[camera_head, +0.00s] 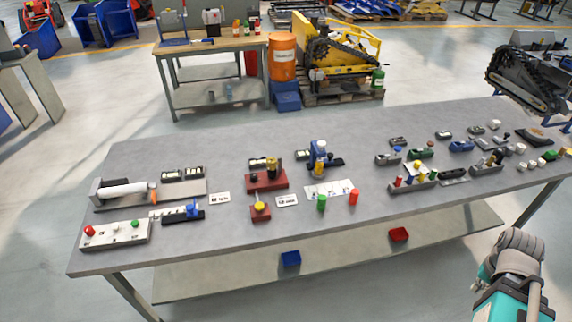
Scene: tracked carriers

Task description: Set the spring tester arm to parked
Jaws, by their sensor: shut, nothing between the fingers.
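No part on the long grey table (245,235) can be surely read as the spring tester arm. One candidate is a red-based device (265,180) at the table's middle, with a thin rod running towards the front to a small red block with a yellow knob (260,206). A blue upright device (320,155) stands to its right. At the left, a white cylinder with an orange end (125,191) lies on a grey base. Any parked marking is too small to read. Part of my teal and grey arm shows at the lower right, away from these devices; my gripper's fingers are not visible.
A white panel with red and green buttons (115,233) sits at the table's front left. Green (321,202) and red (354,197) cylinders stand near the front middle. Several small parts crowd the right side. The front left-middle strip is clear.

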